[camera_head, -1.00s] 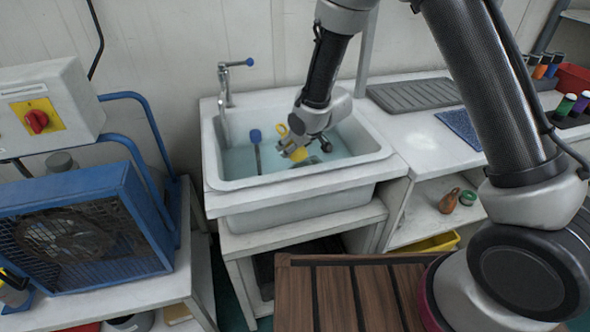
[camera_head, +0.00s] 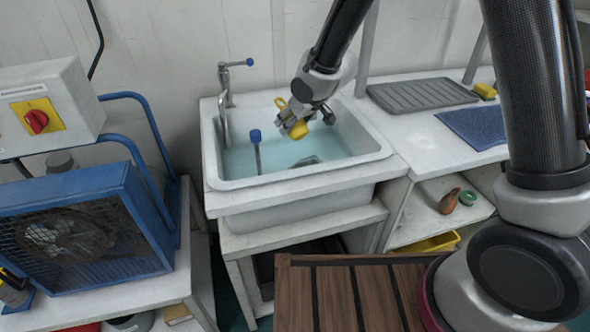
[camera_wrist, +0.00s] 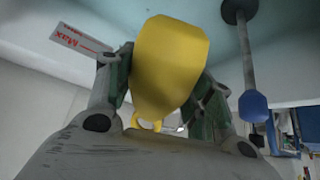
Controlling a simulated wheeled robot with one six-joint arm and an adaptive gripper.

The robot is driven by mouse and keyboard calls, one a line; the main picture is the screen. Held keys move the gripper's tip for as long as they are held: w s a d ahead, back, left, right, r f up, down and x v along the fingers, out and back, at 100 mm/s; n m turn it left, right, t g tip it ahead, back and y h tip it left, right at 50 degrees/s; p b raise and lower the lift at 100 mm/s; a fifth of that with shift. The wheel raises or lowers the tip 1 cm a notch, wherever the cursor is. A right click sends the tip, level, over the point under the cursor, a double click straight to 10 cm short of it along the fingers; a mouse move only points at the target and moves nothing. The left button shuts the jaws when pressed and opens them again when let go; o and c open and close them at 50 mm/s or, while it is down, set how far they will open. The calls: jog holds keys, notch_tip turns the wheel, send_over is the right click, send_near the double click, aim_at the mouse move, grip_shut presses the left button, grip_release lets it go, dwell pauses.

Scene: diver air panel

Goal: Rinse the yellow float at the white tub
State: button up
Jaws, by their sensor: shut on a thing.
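The white tub (camera_head: 296,178) is filled with pale blue water and has a faucet (camera_head: 226,100) at its back left. My gripper (camera_head: 292,120) is over the tub, above the water. It is shut on the yellow float (camera_head: 299,130), which also shows large between the fingers in the wrist view (camera_wrist: 170,65). A small yellow loop shows at the float's end. The fingers hide part of the float's sides. I cannot tell if the float is wet.
A blue-topped rod (camera_head: 256,148) stands in the tub, left of the float. A grey ribbed drainer (camera_head: 422,94), a blue mat (camera_head: 475,126) and a yellow sponge-like block (camera_head: 484,90) lie on the right counter. A blue fan (camera_head: 85,235) stands at left.

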jog(key=shift+r, duration=3.35)
jog(key=shift+r, duration=0.1)
